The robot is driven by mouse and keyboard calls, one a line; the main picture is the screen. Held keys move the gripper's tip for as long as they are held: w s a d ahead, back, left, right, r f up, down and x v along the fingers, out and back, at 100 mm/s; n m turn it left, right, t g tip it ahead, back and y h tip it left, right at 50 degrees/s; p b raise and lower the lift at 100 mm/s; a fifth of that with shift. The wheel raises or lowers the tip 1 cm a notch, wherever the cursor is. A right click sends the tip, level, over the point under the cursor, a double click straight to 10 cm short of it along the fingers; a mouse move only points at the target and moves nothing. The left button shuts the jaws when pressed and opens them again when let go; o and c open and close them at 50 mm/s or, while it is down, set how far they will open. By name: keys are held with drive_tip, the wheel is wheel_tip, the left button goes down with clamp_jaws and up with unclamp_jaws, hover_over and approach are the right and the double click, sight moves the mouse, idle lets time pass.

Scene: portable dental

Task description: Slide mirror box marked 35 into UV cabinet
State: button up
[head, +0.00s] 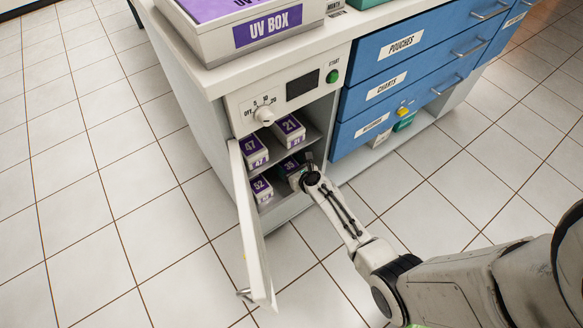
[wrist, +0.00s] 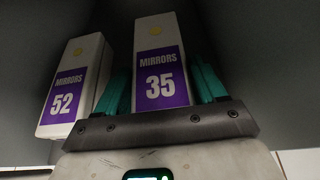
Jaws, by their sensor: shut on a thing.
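The mirror box marked 35 (head: 289,167) is inside the UV cabinet, on the lower level at the right, partly hidden by my gripper. In the wrist view the box (wrist: 160,75) stands between the teal fingers of my gripper (wrist: 165,88), its purple label facing me. My gripper (head: 304,177) is shut on it and reaches into the cabinet opening. The UV cabinet (head: 290,88) has its white door (head: 250,225) swung open to the left. The box marked 52 (head: 261,189) sits just left of box 35, with a gap between them in the wrist view (wrist: 72,88).
Boxes marked 47 (head: 252,152) and 21 (head: 289,130) sit on the upper shelf. A dial (head: 263,115) and green start button (head: 332,76) are above the opening. Blue drawers (head: 400,55) stand to the right. The tiled floor (head: 130,190) is clear at the left.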

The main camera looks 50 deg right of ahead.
drive_tip(key=shift+f, duration=0.1)
drive_tip(key=o, duration=1.4)
drive_tip(key=shift+f, duration=0.1)
drive_tip(key=p+v, duration=0.3)
drive_tip(key=v, duration=0.7)
drive_tip(key=shift+s+a+r+p, duration=0.1)
drive_tip(key=shift+s+r+p, duration=0.1)
drive_tip(key=shift+s+p, duration=0.2)
drive_tip(key=shift+w, duration=0.1)
